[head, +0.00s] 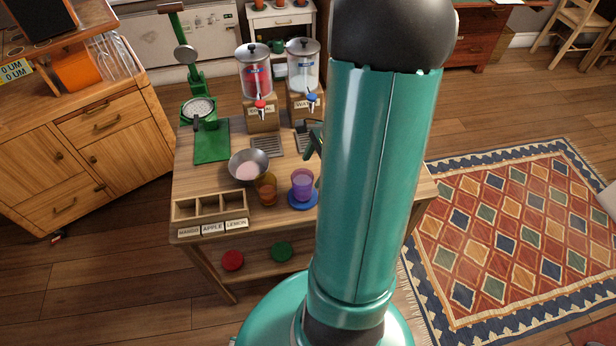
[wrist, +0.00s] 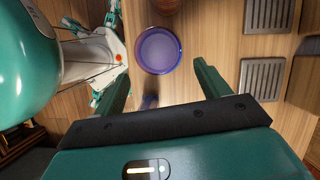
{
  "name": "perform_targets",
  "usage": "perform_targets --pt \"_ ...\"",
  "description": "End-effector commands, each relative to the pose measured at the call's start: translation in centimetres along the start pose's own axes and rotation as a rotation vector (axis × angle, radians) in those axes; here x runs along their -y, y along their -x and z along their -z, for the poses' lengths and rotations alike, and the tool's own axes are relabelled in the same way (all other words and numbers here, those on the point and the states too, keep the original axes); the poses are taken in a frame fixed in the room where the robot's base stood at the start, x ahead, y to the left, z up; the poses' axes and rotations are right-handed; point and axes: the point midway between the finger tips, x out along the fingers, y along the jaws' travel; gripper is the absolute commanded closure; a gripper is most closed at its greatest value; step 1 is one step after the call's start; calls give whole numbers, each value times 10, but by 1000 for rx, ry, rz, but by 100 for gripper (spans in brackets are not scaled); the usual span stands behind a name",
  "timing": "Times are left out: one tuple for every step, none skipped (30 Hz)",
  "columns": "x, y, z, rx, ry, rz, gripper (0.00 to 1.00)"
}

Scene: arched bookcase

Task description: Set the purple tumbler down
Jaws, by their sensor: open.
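The purple tumbler (head: 302,181) stands upright on a round blue coaster (head: 304,205) near the front of the wooden table. In the wrist view the tumbler (wrist: 158,48) is seen from above as a blue-purple ring, just beyond the fingertips. My gripper (wrist: 162,66) is open, with one finger on each side and clear gaps to the tumbler. In the head view part of my gripper (head: 313,145) shows behind and above the tumbler; my arm hides the rest.
An amber tumbler (head: 267,190) stands close left of the purple one, with a metal bowl (head: 248,158) behind it. A divided wooden tray (head: 208,206) is at the front left.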

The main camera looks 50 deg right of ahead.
Motion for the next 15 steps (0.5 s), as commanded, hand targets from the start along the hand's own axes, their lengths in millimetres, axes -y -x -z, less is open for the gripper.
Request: perform_targets --pt "2 13 0 -3 2 5 25" --pt "1 18 0 -3 2 5 25" --pt "1 26 0 -3 1 4 25" --pt "1 31 0 -2 1 3 25" --pt "1 35 0 -2 0 2 25" --pt "1 41 0 -2 1 3 25" --pt "1 44 0 -1 1 2 25" --pt "1 47 0 -1 1 2 25" --pt "1 50 0 -1 1 2 25" --pt "0 51 0 0 0 1 25" --pt "0 52 0 0 0 0 25" --pt "0 53 0 0 0 -1 25" --pt "0 53 0 0 0 -1 25" --pt "0 53 0 1 0 -1 25" --pt "0 54 -1 0 2 -1 25"
